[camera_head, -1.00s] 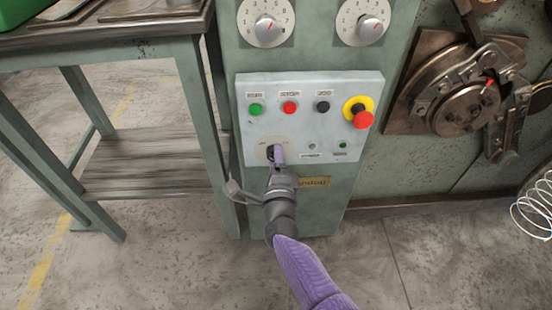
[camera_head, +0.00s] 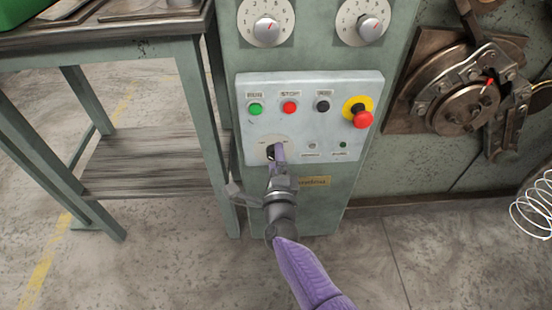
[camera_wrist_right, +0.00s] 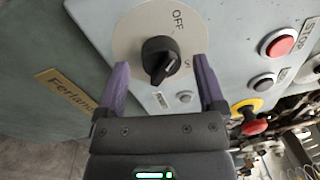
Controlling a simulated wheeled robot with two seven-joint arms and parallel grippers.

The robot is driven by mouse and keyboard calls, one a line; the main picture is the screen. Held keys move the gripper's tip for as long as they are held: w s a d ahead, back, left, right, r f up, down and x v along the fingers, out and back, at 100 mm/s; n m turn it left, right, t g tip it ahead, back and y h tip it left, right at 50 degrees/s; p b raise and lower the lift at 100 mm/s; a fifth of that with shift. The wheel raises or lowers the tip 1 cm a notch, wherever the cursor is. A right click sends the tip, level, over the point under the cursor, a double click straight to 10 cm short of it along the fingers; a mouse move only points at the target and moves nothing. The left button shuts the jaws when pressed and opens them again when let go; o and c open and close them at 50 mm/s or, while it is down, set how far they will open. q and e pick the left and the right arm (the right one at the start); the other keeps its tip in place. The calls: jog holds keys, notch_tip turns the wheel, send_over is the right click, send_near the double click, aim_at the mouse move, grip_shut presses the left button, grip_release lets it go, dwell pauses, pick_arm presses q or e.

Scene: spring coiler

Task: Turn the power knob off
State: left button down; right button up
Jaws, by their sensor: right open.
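The black power knob (camera_wrist_right: 160,58) sits on a round pale plate (camera_wrist_right: 138,30) marked OFF, on the grey control panel. In the right wrist view its raised grip tapers towards the bottom of the picture. My right gripper (camera_wrist_right: 161,63) is open, with one purple finger on each side of the knob in the picture. I cannot tell whether either finger touches it. In the head view the right gripper (camera_head: 277,153) is at the panel's lower left and partly covers the knob and its plate. My left gripper is not in view.
Above the knob are a green button (camera_head: 255,108), a red button (camera_head: 289,107) and a black button (camera_head: 322,105). A red emergency stop (camera_head: 362,119) on yellow juts out to the right. A metal-framed table (camera_head: 120,60) stands left. Coiler machinery (camera_head: 465,105) is on the right.

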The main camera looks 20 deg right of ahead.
pick_arm(q)
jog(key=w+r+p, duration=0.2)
jog(key=p, duration=0.1)
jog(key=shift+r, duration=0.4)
pick_arm(e)
jog(key=v, duration=0.9)
jog(key=shift+s, duration=0.2)
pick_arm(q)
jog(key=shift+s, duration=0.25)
